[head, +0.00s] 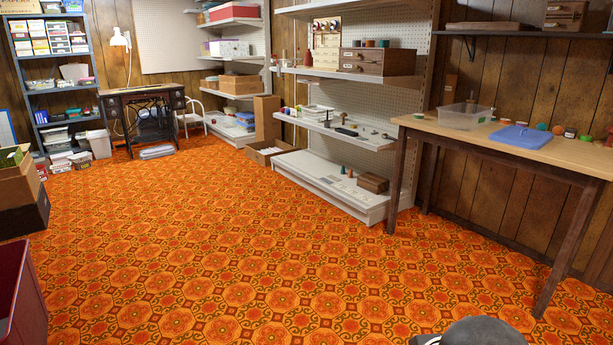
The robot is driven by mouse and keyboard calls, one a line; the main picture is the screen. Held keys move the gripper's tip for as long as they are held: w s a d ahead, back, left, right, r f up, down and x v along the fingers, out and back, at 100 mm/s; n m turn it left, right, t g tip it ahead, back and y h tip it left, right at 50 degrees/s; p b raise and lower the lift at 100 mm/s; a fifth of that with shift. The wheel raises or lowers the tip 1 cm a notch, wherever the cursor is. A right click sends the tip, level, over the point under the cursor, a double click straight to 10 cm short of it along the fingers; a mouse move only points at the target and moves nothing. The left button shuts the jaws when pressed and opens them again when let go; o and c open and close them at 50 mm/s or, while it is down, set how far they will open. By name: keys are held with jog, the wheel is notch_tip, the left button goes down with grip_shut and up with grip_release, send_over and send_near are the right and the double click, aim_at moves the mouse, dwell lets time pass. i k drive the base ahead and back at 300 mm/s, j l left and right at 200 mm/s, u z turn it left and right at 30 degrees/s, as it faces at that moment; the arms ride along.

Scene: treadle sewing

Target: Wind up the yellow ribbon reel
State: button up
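I cannot pick out a yellow ribbon reel for sure. Several small round coloured items (558,130), perhaps reels, stand along the back of the wooden table (470,134) at the right. They look green, orange and reddish, and are too small to identify. My gripper is not in view.
A clear bin (465,116) and a blue lid (522,137) are on the table. White shelves (330,190) stand left of it. A treadle sewing table (143,100) is at the back left. A red bin (20,295) is at the lower left. The patterned floor between is clear.

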aim_at(324, 26)
jog(key=i, duration=2.85)
